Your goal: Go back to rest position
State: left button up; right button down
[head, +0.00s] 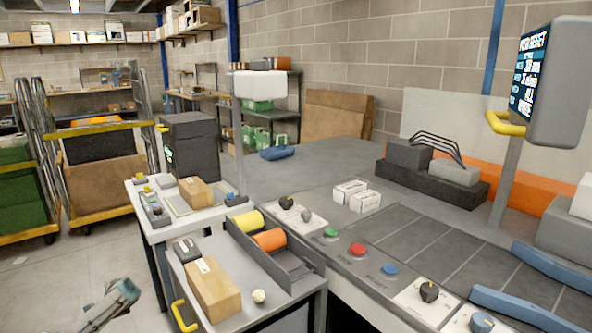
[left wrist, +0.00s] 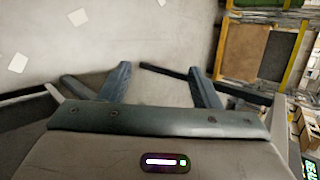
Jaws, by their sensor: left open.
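My left gripper (head: 122,291) shows at the lower left of the head view, over the floor and to the left of the near cart. In the left wrist view its two blue-grey fingers (left wrist: 160,78) stand wide apart with nothing between them, above the pale floor. It touches nothing that I can see. My right gripper is in neither view.
A near cart (head: 233,320) holds a cardboard box (head: 213,289) and has a yellow handle (head: 183,315). A control console (head: 347,264) with red, green and blue buttons lies right, below a screen (head: 560,80). Trolleys (head: 100,180) stand left. Floor (head: 60,285) is clear at lower left.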

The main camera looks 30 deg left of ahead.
pick_arm(q)
jog(key=s+d+f+t+h, duration=0.1)
jog(key=s+d+f+h, duration=0.1)
jog(key=s+d+f, duration=0.75)
jog(key=s+d+f+t+h, duration=0.1)
jog(key=s+d+f, duration=0.5)
jog(key=d+f, duration=0.65)
jog(key=s+d+f+n+h, duration=0.15)
jog(key=d+f, duration=0.35)
jog(key=d, duration=0.8)
jog(key=s+d+f+n+g+h, duration=0.1)
jog(key=s+d+f+h, duration=0.3)
jog(key=d, duration=0.9)
jog(key=d+f+n+h, duration=0.1)
jog(key=d+f, duration=0.5)
jog(key=d, duration=0.7)
jog(key=shift+m, duration=0.25)
jog(key=s+f, duration=0.1)
jog(key=s+f+p, duration=0.1)
jog(key=s, duration=0.1)
jog(key=s+f, duration=0.1)
jog(key=shift+s+a+f+p, duration=0.1)
jog(key=shift+s+a+p, duration=0.2)
jog(key=shift+p, duration=0.1)
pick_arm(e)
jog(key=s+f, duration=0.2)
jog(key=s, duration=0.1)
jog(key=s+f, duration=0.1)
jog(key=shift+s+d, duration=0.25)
